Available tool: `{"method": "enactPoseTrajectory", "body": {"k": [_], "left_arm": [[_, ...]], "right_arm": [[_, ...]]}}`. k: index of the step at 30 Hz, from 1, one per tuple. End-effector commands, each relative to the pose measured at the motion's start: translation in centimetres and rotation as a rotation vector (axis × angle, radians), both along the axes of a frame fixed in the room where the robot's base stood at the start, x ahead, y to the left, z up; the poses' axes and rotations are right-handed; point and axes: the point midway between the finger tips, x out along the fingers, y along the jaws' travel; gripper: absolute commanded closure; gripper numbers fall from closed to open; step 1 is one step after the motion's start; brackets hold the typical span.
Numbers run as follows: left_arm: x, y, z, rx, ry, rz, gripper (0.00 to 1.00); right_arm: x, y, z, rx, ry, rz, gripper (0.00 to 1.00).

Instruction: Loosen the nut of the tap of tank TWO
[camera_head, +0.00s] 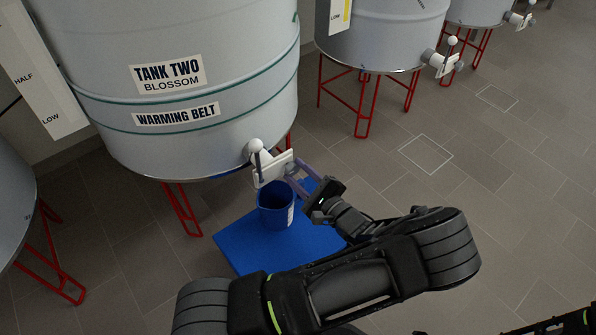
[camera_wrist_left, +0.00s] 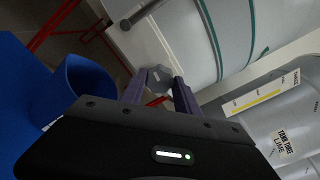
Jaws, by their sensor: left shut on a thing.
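Tank TWO (camera_head: 225,75), a pale grey drum labelled BLOSSOM, fills the upper left of the head view. Its tap (camera_head: 272,168), with a white body and a white ball knob, sticks out low on its right side. My left gripper (camera_head: 293,176) is at the tap's outer end, its purple fingers shut. The left wrist view shows a grey six-sided nut (camera_wrist_left: 160,77) between the fingertips (camera_wrist_left: 160,84), against the white tap body (camera_wrist_left: 142,38). The fingers partly hide the nut in the head view. My right gripper is not in view.
A blue bucket (camera_head: 272,217) stands below the tap on a blue mat (camera_head: 235,245), close beside my gripper. Red stand legs (camera_head: 182,210) hold the tank. Further tanks with similar taps (camera_head: 441,62) stand to the upper right. Tiled floor at right is clear.

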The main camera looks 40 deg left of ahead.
Motion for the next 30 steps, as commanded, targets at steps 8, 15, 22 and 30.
{"method": "enactPoseTrajectory", "body": {"k": [8,15,22,30], "left_arm": [[-0.05,-0.05,-0.11,-0.035,-0.105,0.000,1.00],[-0.07,-0.04,-0.13,-0.041,-0.127,0.000,1.00],[-0.07,-0.04,-0.13,-0.042,-0.128,0.001,1.00],[-0.04,-0.02,-0.08,-0.040,-0.128,0.000,0.43]], "right_arm": [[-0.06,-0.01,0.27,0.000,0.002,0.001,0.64],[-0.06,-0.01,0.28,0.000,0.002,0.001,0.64],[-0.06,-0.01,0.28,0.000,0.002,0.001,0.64],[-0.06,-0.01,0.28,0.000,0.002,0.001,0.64]]}}
